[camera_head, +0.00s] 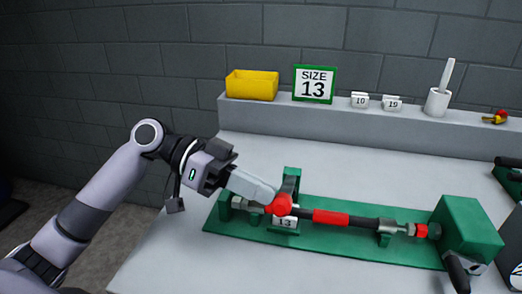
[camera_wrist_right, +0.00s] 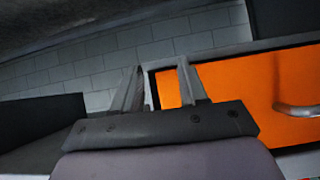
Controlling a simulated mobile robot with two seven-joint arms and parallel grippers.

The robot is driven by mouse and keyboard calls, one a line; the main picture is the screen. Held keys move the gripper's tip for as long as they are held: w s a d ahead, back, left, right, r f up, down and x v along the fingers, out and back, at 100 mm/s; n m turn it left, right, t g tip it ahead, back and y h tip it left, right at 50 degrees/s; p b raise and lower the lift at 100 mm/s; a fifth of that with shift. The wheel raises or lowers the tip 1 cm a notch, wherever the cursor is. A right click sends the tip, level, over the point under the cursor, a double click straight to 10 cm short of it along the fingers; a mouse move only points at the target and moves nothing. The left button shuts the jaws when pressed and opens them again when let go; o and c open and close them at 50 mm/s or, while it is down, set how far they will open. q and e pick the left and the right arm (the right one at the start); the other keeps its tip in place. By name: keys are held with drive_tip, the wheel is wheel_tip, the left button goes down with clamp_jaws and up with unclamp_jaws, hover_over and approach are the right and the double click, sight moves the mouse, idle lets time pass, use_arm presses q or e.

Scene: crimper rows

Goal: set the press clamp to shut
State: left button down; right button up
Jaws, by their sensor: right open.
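The press is a green bench unit (camera_head: 340,246) on the table, with a long rod with a red sleeve (camera_head: 330,217) lying along it and a green block at its right end. At its left end stands a green upright bracket (camera_head: 291,180) with a red round knob (camera_head: 281,204) in front. My left gripper (camera_head: 272,200) has its pale fingers at the red knob; whether they grip it is hidden. A small tag reading 13 (camera_head: 285,223) sits below the knob. My right gripper (camera_wrist_right: 160,88) shows in the right wrist view, fingers apart, with nothing between them.
A yellow bin (camera_head: 252,85), a SIZE 13 sign (camera_head: 314,84), blocks marked 10 (camera_head: 360,100) and 19 (camera_head: 392,103), and a white cup (camera_head: 437,102) stand on the back ledge. A black handle (camera_head: 457,272) hangs at the green block. An orange panel (camera_wrist_right: 245,85) lies beyond my right gripper.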

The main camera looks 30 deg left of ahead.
use_arm(q)
wheel_tip(320, 180, down, 7)
drive_tip(key=s+m+t+b, duration=0.1)
drive_tip(key=s+m+b, duration=0.1)
drive_tip(key=b, duration=0.6)
drive_tip(key=shift+s+d+m+t, duration=0.25)
drive_tip(key=shift+d+m+t, duration=0.2)
drive_tip(key=shift+m, duration=0.15)
use_arm(e)
wheel_tip(320, 180, down, 8)
drive_tip(key=shift+w+a+r, duration=0.2)
drive_tip(key=shift+a+r, duration=0.05)
drive_tip(key=shift+a, duration=0.05)
use_arm(q)
drive_tip(key=shift+r, duration=0.1)
drive_tip(key=shift+r, duration=0.15)
use_arm(e)
drive_tip(key=shift+a, duration=0.1)
